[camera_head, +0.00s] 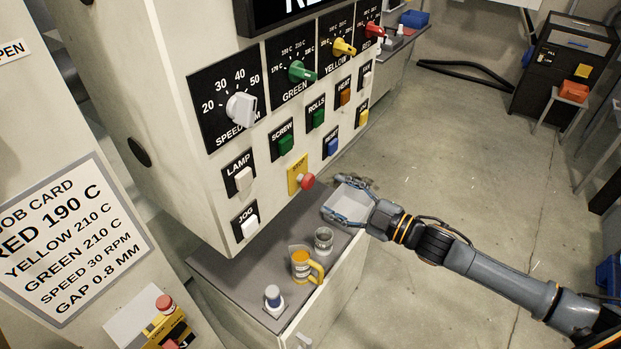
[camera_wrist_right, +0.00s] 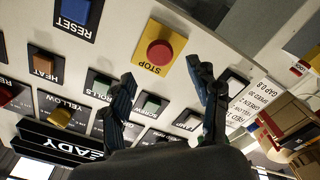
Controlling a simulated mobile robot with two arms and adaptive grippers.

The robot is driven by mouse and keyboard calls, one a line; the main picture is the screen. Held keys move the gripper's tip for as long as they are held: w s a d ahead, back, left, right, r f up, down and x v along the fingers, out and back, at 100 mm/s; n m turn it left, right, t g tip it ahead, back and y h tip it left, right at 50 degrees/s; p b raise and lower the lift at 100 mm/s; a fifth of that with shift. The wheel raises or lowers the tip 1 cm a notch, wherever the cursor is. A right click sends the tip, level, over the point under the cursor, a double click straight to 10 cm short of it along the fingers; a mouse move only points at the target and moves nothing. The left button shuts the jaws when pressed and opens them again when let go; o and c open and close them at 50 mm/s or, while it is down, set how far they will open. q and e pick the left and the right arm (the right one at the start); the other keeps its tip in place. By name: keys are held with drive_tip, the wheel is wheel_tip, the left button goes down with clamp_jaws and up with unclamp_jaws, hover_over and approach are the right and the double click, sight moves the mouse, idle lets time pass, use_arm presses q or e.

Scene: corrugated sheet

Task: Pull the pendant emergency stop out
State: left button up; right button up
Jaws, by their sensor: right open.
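The pendant (camera_head: 167,325) is a small yellow and black box at the bottom left of the head view, beside the job card. Its red mushroom emergency stop (camera_head: 165,303) sits on top; whether it is pressed in cannot be told. My right gripper (camera_head: 338,200) is open and empty, far to the right of the pendant and in front of the control panel. In the right wrist view its two fingers (camera_wrist_right: 160,75) are spread below the panel's red STOP button (camera_wrist_right: 160,53), apart from it. My left gripper is out of view.
The panel's red STOP button (camera_head: 308,181) sticks out among coloured switches and knobs. The floor (camera_head: 470,130) at right is mostly clear.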

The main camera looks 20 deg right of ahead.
sight(311, 184)
drive_tip(key=p+x, duration=0.2)
drive_tip(key=x, duration=0.5)
drive_tip(key=shift+r, duration=0.1)
drive_tip(key=shift+w+a, duration=0.25)
drive_tip(key=shift+w, duration=0.05)
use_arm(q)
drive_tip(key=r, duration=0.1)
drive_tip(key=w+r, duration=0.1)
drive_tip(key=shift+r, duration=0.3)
